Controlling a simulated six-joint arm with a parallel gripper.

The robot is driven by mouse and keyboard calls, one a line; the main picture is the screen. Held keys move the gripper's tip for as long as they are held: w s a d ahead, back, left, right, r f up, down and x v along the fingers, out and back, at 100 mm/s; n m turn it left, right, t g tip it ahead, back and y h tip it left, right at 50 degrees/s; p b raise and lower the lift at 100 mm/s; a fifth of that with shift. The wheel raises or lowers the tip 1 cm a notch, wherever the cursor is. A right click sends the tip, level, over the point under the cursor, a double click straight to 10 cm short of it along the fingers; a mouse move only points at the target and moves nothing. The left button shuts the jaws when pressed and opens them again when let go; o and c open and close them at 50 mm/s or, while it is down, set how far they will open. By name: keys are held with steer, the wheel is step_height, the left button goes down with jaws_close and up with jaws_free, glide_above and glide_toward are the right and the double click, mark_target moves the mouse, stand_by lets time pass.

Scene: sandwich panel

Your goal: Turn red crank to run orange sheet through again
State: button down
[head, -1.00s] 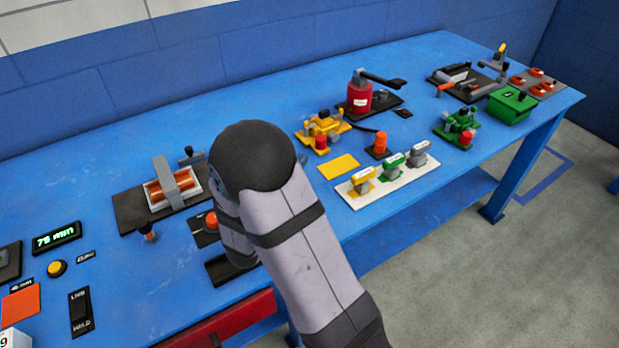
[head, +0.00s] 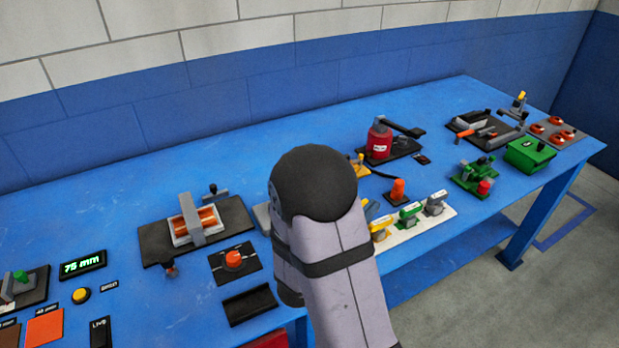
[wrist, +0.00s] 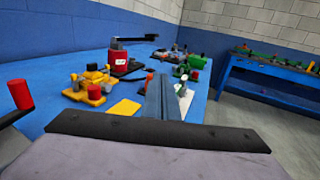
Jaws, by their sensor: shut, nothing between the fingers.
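A red upright handle (wrist: 20,94) on a dark arm stands close at the left edge of the wrist view. It looks like the red crank; in the head view my arm seems to hide it. An orange flat sheet (head: 44,327) lies at the lower left in the head view. My gripper (wrist: 166,98) shows as grey fingers at the middle of the wrist view, shut and empty. It is right of the red handle and apart from it. In the head view my arm covers my gripper.
A device with orange rollers (head: 197,218) stands left of my arm, with an orange-red button (head: 234,258) in front of it. Ahead in the wrist view are a yellow device (wrist: 90,82), a yellow sheet (wrist: 125,107) and a red canister (wrist: 117,60). The left back tabletop is clear.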

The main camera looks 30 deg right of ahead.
steer(key=s+d+r+m+g+h+p, duration=0.1)
steer(key=s+d+r+m+g+p, duration=0.3)
steer(key=d+r, duration=0.35)
steer(key=s+d+r+m+g+h+p, duration=0.1)
steer(key=s+d+r+m+g+p, duration=0.25)
steer(key=s+d+r+p, duration=0.45)
steer(key=w+d+f+m+y+p, duration=0.1)
steer(key=w+d+f+y+p, duration=0.15)
steer(key=d, duration=0.55)
steer(key=w+a+f+t+y, duration=0.2)
steer(key=w+y, duration=0.1)
steer(key=w, duration=0.3)
steer(key=w+a+f+n+t+y, duration=0.1)
steer(key=w+f+t+y, duration=0.15)
steer(key=w, duration=0.25)
steer(key=w+a+f+t+y, duration=0.2)
steer(key=w+f+y, duration=0.15)
steer(key=w, duration=0.25)
steer(key=w+a+n+y, duration=0.1)
steer(key=a+n+y, duration=0.1)
steer(key=a+y, duration=1.5)
steer(key=w+a+f+h+p, duration=0.3)
steer(key=w+a+f+h, duration=0.2)
steer(key=w+a+f, duration=0.2)
steer(key=shift+w+a, duration=0.8)
steer(key=shift+w, duration=0.05)
steer(key=shift+f, duration=0.1)
